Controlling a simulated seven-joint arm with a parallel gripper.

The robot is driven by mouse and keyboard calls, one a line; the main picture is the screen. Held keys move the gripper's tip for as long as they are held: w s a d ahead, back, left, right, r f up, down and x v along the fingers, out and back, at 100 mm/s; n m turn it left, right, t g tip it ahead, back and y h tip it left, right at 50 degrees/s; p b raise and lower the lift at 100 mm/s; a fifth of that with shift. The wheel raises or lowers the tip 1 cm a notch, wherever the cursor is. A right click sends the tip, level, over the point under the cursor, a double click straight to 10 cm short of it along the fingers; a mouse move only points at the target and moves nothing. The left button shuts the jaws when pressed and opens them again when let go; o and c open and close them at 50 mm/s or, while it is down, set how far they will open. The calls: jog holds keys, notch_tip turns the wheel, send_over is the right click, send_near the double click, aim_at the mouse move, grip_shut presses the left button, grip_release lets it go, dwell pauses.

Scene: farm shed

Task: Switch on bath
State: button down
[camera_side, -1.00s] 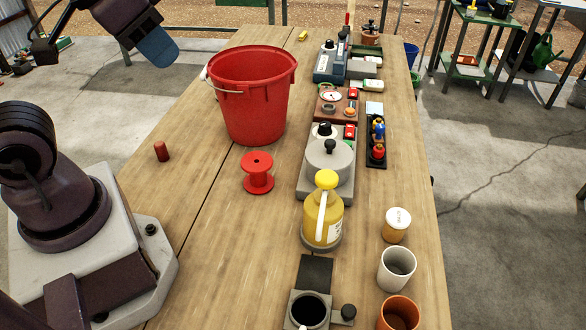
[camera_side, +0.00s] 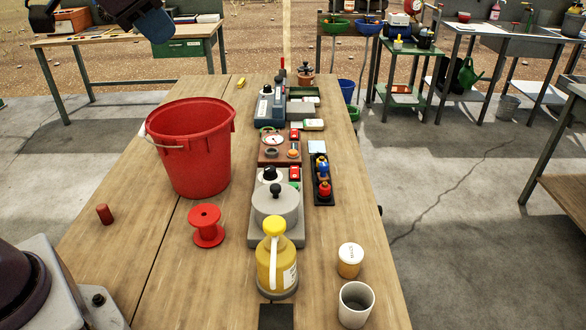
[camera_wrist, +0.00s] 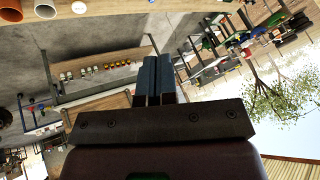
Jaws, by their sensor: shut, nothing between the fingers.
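A grey unit (camera_side: 259,230) with a round lidded pot (camera_side: 275,205) and black lid knob stands mid-table in the side view. Behind the pot are a black dial (camera_side: 269,174) and a red switch (camera_side: 294,173). Which unit is the bath is not labelled legibly, but this one looks most like it. I cannot read the switch's position. My gripper (camera_wrist: 158,72) is shut and empty in the wrist view, pointing away from these units.
A red bucket (camera_side: 190,150) and red spool (camera_side: 206,226) stand left of the unit. A yellow jug (camera_side: 277,262) is in front. A black rack (camera_side: 323,185) is at right.

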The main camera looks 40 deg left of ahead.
jog(key=w+f+m+t, duration=0.15)
jog(key=w+m, duration=0.45)
jog(key=w, duration=1.2)
jog(key=m+t+h, duration=0.2)
send_over(295, 171)
jog(key=s+d, duration=0.1)
notch_tip(295, 171, down, 3)
notch_tip(295, 171, down, 24)
jog(key=shift+s, duration=0.15)
jog(key=shift+d, duration=0.1)
jog(key=shift+w+a+f, duration=0.2)
jog(key=shift+f, duration=1.2)
jog(key=shift+w+a+f, duration=0.2)
jog(key=shift+f, duration=1.2)
jog(key=shift+w+a+f, duration=0.2)
jog(key=shift+f, duration=1.2)
jog(key=shift+f, duration=0.4)
